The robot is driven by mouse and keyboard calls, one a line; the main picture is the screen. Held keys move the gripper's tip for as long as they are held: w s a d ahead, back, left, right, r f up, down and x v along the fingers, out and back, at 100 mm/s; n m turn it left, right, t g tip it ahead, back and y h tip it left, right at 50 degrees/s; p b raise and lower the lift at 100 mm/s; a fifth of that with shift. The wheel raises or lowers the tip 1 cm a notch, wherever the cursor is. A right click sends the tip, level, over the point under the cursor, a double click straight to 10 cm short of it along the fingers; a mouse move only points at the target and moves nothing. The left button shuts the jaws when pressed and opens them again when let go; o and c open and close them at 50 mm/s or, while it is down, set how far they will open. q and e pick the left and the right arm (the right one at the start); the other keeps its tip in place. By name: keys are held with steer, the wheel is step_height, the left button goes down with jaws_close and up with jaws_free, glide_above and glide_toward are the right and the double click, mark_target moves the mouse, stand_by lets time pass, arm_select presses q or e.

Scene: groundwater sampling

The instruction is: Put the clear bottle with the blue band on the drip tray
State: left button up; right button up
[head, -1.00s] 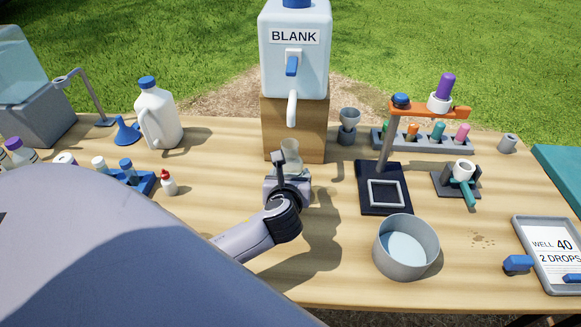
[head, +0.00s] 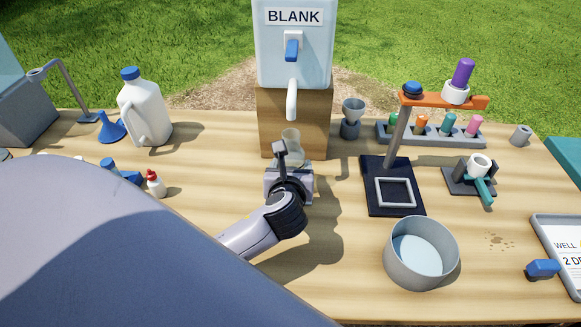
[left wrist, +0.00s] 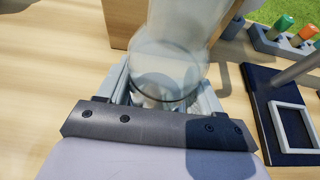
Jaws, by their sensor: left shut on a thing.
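A clear bottle (head: 290,137) stands below the spout of the BLANK dispenser, in front of its wooden block. My left gripper (head: 288,163) is shut on it from the near side. In the left wrist view, the clear bottle (left wrist: 168,65) is between the fingers, its round base edge towards me. I cannot make out a blue band. No drip tray can be clearly told apart under the spout; the gripper and bottle cover that spot. My right gripper is not in view.
The BLANK dispenser (head: 293,55) stands at the back. Right of the gripper are a dark stand base (head: 408,207) with a pale square frame and a grey bowl (head: 394,258). A white jug (head: 146,112) and dropper bottle (head: 156,186) are left. Bare tabletop lies between gripper and bowl.

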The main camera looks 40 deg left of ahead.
arm_select(q)
steer(key=shift+f, duration=0.15)
steer(key=o, duration=1.1)
steer(key=shift+s+d+r, duration=0.15)
steer(key=shift+r, duration=0.15)
steer(key=p+v, duration=0.1)
steer(key=v, duration=1)
steer(key=shift+s+d+p, duration=0.1)
steer(key=shift+s+p, duration=0.15)
steer(key=shift+p, duration=0.1)
